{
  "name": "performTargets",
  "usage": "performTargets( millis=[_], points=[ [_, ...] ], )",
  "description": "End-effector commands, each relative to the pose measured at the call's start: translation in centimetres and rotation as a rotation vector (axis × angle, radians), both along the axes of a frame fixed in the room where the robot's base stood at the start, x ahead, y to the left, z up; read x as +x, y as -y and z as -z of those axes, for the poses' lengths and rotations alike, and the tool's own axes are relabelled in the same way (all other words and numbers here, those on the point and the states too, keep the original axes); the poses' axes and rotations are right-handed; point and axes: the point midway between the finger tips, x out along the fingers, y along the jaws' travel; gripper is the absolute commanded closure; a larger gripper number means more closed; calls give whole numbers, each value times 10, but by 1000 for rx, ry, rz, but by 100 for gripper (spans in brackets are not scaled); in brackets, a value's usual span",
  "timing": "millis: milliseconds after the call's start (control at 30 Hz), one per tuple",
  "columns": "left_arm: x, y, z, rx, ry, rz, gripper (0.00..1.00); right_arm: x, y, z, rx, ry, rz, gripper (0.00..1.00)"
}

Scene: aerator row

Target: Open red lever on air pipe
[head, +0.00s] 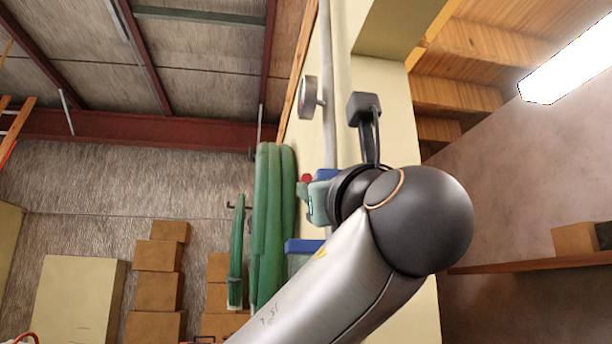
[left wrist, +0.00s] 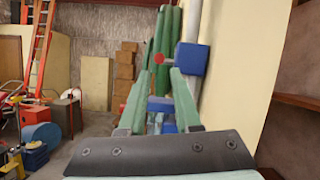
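The red lever (left wrist: 159,58) shows in the left wrist view as a small red round end beside a blue block (left wrist: 192,62) on the grey air pipe (left wrist: 192,20). In the head view a small red part (head: 307,179) shows just beyond my gripper, and the pipe (head: 328,80) runs up the pale wall. My left gripper (left wrist: 158,75) is open, its green fingers apart with the red end in view between their tips. It looks empty; the gap to the lever is hard to judge. In the head view my left gripper (head: 308,200) is partly hidden by my wrist. My right gripper is not in view.
A round gauge (head: 309,97) sits on the pipe above. Green hoses (head: 272,220) hang on the wall beyond. A blue box-like part (left wrist: 160,104) is lower down. Stacked cardboard boxes (head: 158,290) stand at the back, an orange ladder (left wrist: 40,50) at the left.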

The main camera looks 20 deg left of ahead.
Motion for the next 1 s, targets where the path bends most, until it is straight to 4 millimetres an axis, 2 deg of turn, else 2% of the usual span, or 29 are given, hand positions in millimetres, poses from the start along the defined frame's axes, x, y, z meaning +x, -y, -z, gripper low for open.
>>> performTargets(
  millis=[33,100,400,833,1000],
  points=[
    [9,-8,-8,-3,-3,-3,68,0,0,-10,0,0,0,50],
    [20,-17,-14,-3,-2,-3,68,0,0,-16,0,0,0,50],
    [53,-43,-30,-2,-1,0,68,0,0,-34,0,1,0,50],
    [60,-49,-31,-2,2,1,68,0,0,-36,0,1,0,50],
    [60,-49,-31,-2,2,1,87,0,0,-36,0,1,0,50]
  ],
)
